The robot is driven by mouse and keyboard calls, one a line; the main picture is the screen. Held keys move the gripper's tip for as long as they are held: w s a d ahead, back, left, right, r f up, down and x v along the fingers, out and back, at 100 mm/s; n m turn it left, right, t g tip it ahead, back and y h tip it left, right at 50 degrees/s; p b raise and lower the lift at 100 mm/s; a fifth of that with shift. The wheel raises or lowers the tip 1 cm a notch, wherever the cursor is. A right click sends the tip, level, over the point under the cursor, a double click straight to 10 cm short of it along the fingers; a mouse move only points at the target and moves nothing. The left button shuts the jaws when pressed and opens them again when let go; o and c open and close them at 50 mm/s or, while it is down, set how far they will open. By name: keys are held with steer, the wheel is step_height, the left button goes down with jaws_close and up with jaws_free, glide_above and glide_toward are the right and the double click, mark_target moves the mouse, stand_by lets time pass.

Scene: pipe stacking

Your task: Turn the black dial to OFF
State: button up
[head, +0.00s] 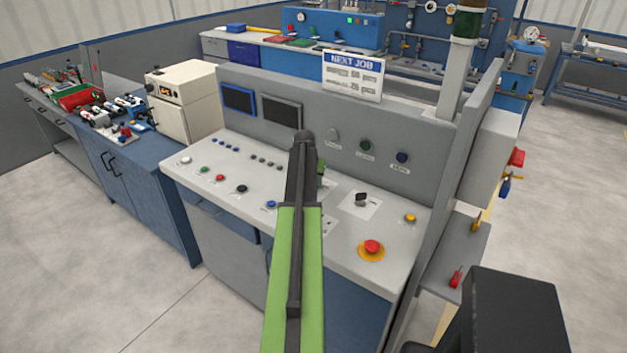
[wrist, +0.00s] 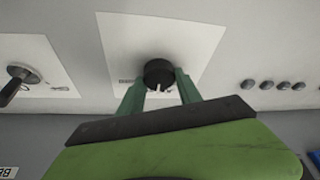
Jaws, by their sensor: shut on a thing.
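The black dial (wrist: 159,72) stands on a white label plate (wrist: 120,35) on the console. In the wrist view it sits between the two green fingers of my gripper (wrist: 160,82), which are shut on it. A light notch or mark shows on the dial's side facing my gripper. The plate's lettering is mostly hidden or too small to read, so the dial's setting cannot be told. In the head view my arm covers the dial; a bit of green gripper (head: 320,168) shows beside the arm's end.
A second black-handled switch (head: 361,199) on its own white plate is to the right; it also shows in the wrist view (wrist: 20,82). A red emergency button (head: 372,247) and yellow button (head: 410,218) are near the right edge. Small dark buttons (wrist: 265,85) sit beside the plate.

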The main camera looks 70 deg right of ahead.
steer(key=n, duration=0.2)
steer(key=n+t, duration=0.1)
steer(key=n, duration=0.1)
steer(key=n+t+y, duration=0.1)
steer(key=n, duration=0.1)
steer(key=shift+s+n, duration=0.25)
steer(key=shift+n, duration=0.05)
steer(key=n+y, duration=0.1)
steer(key=n, duration=0.1)
steer(key=n+t, duration=0.1)
steer(key=n, duration=0.2)
steer(key=shift+t+y, duration=0.3)
steer(key=shift+y, duration=0.1)
steer(key=shift+s+n, duration=0.1)
steer(key=shift+n, duration=0.3)
steer(key=shift+d, duration=0.1)
steer(key=o, duration=1.3)
steer(key=shift+o, duration=0.3)
steer(key=shift+r, duration=0.1)
